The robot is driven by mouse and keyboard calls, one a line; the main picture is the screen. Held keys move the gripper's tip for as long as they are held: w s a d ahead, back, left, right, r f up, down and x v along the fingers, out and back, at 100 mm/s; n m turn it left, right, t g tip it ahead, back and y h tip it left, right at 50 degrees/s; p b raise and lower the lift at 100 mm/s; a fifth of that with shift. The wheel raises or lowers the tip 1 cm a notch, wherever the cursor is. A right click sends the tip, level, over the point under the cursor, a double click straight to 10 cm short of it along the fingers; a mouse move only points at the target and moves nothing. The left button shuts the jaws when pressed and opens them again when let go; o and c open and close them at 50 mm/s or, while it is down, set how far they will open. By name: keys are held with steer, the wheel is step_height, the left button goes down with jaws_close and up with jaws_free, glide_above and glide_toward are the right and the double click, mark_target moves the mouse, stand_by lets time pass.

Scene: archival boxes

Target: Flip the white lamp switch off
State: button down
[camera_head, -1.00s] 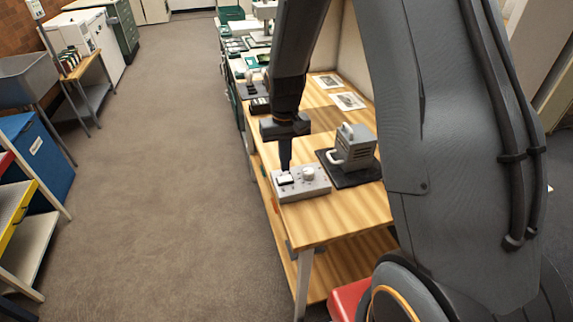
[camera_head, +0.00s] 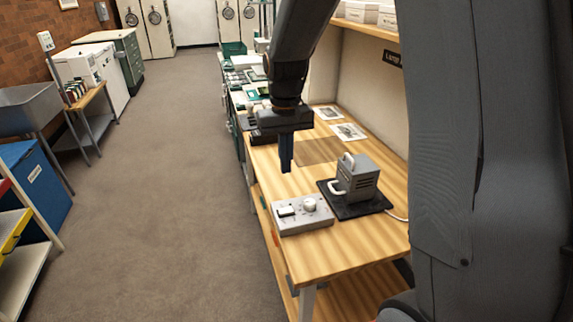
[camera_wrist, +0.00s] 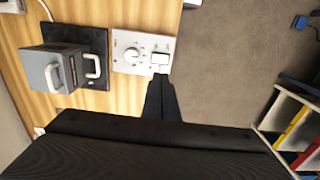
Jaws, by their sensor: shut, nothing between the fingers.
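A light grey control box (camera_head: 322,221) sits on the near left part of the wooden bench, and it also shows in the wrist view (camera_wrist: 123,67). It carries a round white knob (camera_head: 309,204) and a white rocker switch (camera_head: 287,211). The switch also shows in the wrist view (camera_wrist: 160,58), close ahead of my fingertips. Which way the rocker is tilted is too small to tell. My gripper (camera_head: 286,168) is shut and empty. Its fingertips (camera_wrist: 160,80) hang above the bench, apart from the switch.
A grey slotted device (camera_head: 358,183) with white handles stands on a black mat (camera_head: 375,206) right of the control box. Printed sheets (camera_head: 348,132) lie farther back. The wooden bench (camera_head: 320,258) is clear in front; open floor (camera_head: 165,210) lies to the left.

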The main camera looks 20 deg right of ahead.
mark_target(290, 209)
steer(key=shift+f, duration=0.1)
steer(key=b, duration=0.2)
steer(key=d+b, duration=0.1)
steer(key=b, duration=0.1)
steer(key=shift+w+f+b, duration=0.15)
steer(key=shift+w+b, duration=0.05)
steer(key=shift+b, duration=0.15)
steer(key=shift+d+b, duration=0.15)
steer(key=shift+b, duration=0.45)
step_height(290, 209, down, 14)
steer(key=p, duration=0.3)
steer(key=shift+s, duration=0.1)
